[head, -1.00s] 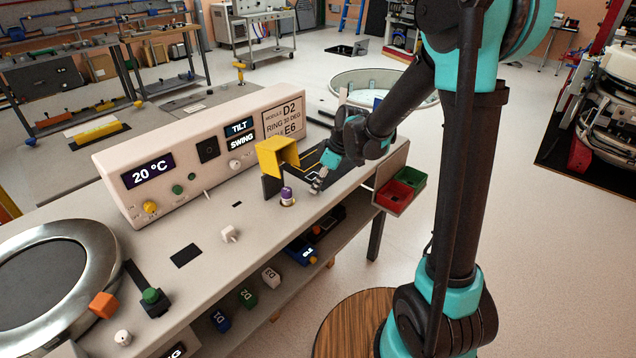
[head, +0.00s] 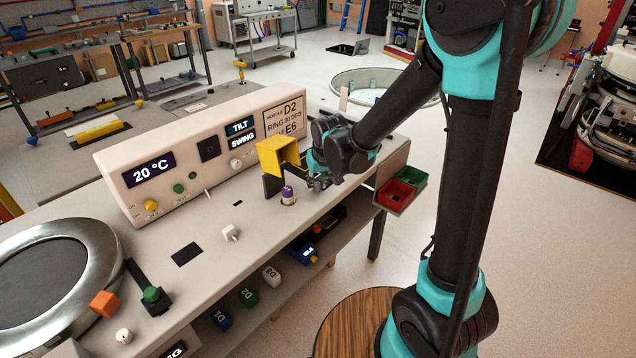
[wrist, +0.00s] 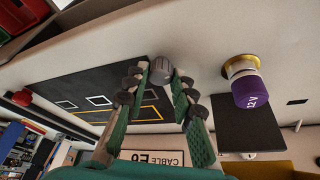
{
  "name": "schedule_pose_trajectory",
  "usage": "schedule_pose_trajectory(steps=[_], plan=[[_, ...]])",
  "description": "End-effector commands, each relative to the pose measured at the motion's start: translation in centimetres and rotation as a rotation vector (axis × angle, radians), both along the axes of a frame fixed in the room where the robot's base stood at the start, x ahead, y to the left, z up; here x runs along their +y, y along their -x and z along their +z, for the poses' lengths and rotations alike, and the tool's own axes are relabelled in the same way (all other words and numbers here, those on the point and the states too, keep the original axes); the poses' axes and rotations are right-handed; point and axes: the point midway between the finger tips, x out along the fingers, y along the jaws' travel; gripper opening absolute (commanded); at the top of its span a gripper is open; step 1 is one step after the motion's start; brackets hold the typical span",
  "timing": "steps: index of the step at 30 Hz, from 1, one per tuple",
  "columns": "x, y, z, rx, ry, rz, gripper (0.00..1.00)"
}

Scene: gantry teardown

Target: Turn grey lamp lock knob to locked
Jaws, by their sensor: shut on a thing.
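The grey lamp lock knob (wrist: 161,66) is a small ribbed cylinder on the pale bench top in the wrist view. My gripper (wrist: 163,76) has its two green-and-black fingers on either side of the knob and is shut on it. A purple-topped lamp (wrist: 250,90) marked 12V stands upright in a brass socket to the right of the knob, apart from the fingers. In the head view my gripper (head: 314,184) is low over the bench just right of the purple lamp (head: 288,194). The knob is hidden there, and its set position cannot be read.
A yellow hood (head: 277,155) stands close behind the lamp. A console (head: 200,150) with displays runs along the back of the bench. A black mat (wrist: 110,98) with outlined squares lies beside the knob. Red and green bins (head: 403,188) hang at the bench's right end.

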Motion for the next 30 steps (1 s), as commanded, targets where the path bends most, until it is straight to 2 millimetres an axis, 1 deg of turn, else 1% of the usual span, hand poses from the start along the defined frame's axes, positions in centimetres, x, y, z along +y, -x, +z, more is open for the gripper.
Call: schedule_pose_trajectory(steps=[6, 12, 18, 30], plan=[[0.17, 0.04, 0.01, 0.000, -0.001, -0.139, 0.00], [0.15, 0.04, 0.01, 0.001, 0.000, -0.224, 0.00], [0.19, 0.03, 0.01, 0.001, -0.001, -0.261, 0.00], [0.17, 0.04, 0.00, 0.001, -0.001, -0.270, 0.00]])
